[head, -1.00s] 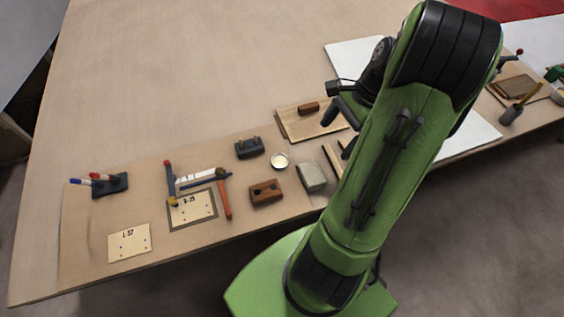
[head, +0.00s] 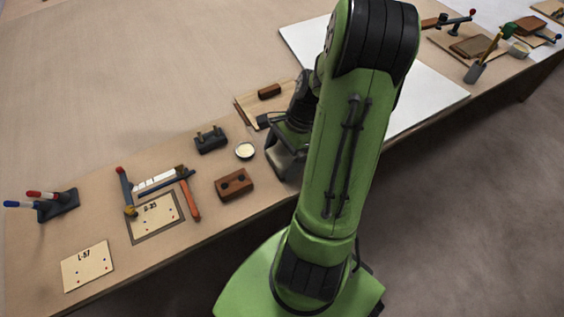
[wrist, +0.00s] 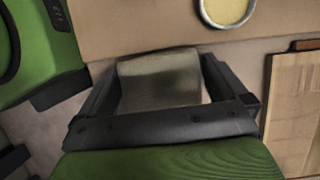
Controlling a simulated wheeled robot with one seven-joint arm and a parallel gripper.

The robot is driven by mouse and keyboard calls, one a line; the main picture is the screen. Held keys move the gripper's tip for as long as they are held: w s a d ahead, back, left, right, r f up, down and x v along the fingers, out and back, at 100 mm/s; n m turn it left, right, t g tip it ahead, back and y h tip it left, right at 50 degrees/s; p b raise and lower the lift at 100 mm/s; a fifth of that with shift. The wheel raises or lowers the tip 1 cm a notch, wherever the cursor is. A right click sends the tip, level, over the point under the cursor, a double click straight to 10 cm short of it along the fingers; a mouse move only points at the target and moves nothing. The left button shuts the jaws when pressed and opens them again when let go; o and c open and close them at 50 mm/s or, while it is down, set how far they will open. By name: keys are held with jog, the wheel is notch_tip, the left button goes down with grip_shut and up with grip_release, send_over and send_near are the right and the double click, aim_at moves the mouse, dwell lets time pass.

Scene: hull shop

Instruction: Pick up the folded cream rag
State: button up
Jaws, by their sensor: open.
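The folded cream rag (wrist: 160,82) looks like a thick greyish-cream pad in the wrist view. It lies between the two dark fingers of my gripper (wrist: 160,70). The fingers are apart, one on each side of the rag, with a narrow gap showing near each side. My gripper (head: 284,152) is low over the front part of the bench in the head view, where it and my arm hide most of the rag. Whether the fingers touch the rag cannot be told.
A round tin (head: 245,151) and a brown block with dark holes (head: 234,184) stand close to the left of my gripper. A wooden board (head: 252,108) lies behind it. A black holder (head: 211,139) is further left. The bench's back left is clear.

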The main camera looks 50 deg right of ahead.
aim_at(282, 156)
jog(key=shift+r, duration=0.1)
jog(key=c, duration=0.7)
notch_tip(282, 156, up, 10)
jog(key=p, duration=0.5)
